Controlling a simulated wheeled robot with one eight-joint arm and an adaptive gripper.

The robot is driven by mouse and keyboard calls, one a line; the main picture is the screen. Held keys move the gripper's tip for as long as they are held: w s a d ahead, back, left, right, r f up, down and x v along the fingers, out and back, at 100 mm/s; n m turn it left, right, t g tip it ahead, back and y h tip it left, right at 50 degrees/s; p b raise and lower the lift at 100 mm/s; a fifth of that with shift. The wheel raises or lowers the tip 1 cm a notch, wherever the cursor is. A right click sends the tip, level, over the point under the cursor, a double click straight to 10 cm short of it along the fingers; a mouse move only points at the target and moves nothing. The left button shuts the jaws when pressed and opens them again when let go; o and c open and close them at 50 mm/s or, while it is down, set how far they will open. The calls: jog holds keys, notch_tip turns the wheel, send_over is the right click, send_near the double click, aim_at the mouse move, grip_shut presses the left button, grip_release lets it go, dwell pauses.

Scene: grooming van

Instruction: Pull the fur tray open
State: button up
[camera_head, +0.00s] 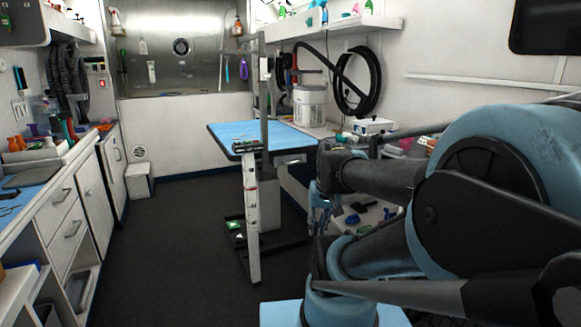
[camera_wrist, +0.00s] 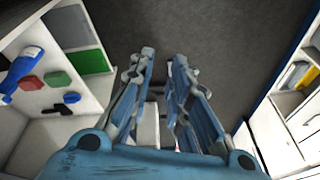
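No part in either view can be told for certain as the fur tray. My gripper (camera_wrist: 164,58) points over the dark floor in the wrist view, its two blue fingers apart with a gap between them. A pale strip (camera_wrist: 148,125) shows in that gap, too blurred to tell what it is or whether it is touched. In the head view my gripper (camera_head: 322,195) hangs beside the blue-topped grooming table (camera_head: 225,131), low at its right, partly hidden by my arm.
A white shelf unit with a blue bottle (camera_wrist: 22,72) and coloured brushes lies left in the wrist view; white cabinets (camera_wrist: 282,130) line the right. In the head view, drawers (camera_head: 62,205) stand at left, a white bin (camera_head: 138,181) behind.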

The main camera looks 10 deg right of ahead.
jog(key=w+a+r+m+t+y, duration=0.2)
jog(key=w+r+m+t, duration=0.1)
jog(key=w, duration=1.3)
jog(key=w+a+r+m+t+y, duration=0.1)
jog(key=w+r+m+t+y, duration=0.2)
jog(key=w, duration=1.2)
jog(key=w+d+f+m+t+h, duration=0.1)
jog(key=w+d+f+m+t, duration=0.3)
jog(key=w, duration=0.6)
jog(key=w+d+f+m+t, duration=0.2)
jog(key=w+d+f+m, duration=0.25)
jog(key=w, duration=0.65)
jog(key=shift+n, duration=0.35)
jog(key=x, duration=1.6)
jog(key=shift+w+d+r, duration=0.15)
jog(key=shift+w+d, duration=0.05)
jog(key=shift+w, duration=0.25)
grip_shut()
